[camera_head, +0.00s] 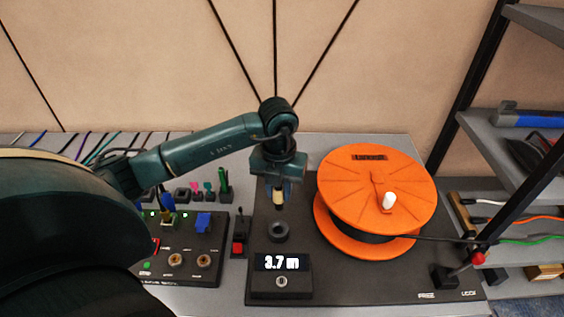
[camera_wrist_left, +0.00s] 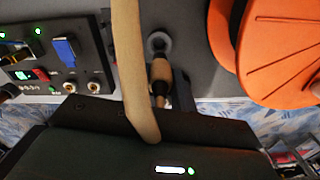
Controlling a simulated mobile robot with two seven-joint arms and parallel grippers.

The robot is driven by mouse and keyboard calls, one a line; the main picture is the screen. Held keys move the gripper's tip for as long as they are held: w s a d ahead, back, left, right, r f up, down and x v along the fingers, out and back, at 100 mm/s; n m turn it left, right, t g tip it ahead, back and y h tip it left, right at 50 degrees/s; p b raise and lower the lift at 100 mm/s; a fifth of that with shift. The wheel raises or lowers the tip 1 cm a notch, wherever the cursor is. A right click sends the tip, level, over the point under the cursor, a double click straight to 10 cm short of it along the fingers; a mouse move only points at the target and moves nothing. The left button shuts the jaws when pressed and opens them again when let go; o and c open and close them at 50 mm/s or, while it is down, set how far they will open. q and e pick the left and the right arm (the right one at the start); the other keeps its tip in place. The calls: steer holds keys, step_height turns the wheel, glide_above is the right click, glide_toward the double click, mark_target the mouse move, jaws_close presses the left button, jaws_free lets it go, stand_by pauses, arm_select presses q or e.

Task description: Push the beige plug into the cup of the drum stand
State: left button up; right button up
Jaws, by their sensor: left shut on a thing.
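My left gripper (camera_head: 279,186) points down over the drum stand (camera_head: 330,284) and is shut on the beige plug (camera_head: 278,198). The plug hangs upright below the fingers, apart from the cup and above it. The cup (camera_head: 279,232) is a dark round socket with a hole, on the stand left of the orange drum. In the left wrist view the plug (camera_wrist_left: 161,72) shows just below the cup (camera_wrist_left: 158,43), nearly in line with it. The fingers partly hide the plug's upper part. My right gripper is not in view.
The orange drum (camera_head: 354,180) with a white knob (camera_head: 389,201) stands close to the right of the cup. A display reading 3.7 m (camera_head: 282,263) is in front. A control box (camera_head: 190,265) sits at the left. A long beige band (camera_wrist_left: 130,60) crosses the wrist view.

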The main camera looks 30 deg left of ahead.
mark_target(278, 202)
arm_select(q)
steer(key=shift+s+r, duration=0.15)
steer(key=shift+s, duration=0.1)
steer(key=shift+d+f, duration=0.1)
steer(key=shift+f, duration=0.15)
step_height(278, 202, down, 4)
steer(key=b, duration=0.3)
steer(key=shift+f+b, duration=0.2)
steer(key=shift+b, duration=0.1)
steer(key=shift+f+b, duration=0.5)
steer(key=shift+f, duration=0.2)
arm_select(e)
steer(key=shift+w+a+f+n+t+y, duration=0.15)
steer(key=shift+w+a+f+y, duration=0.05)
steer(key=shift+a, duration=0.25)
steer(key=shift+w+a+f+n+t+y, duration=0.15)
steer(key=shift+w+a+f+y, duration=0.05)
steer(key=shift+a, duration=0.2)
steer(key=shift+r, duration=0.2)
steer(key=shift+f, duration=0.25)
arm_select(q)
steer(key=shift+f, duration=0.2)
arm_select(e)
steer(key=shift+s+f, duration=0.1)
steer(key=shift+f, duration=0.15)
arm_select(q)
steer(key=shift+f+b, duration=0.15)
steer(key=shift+b, duration=0.2)
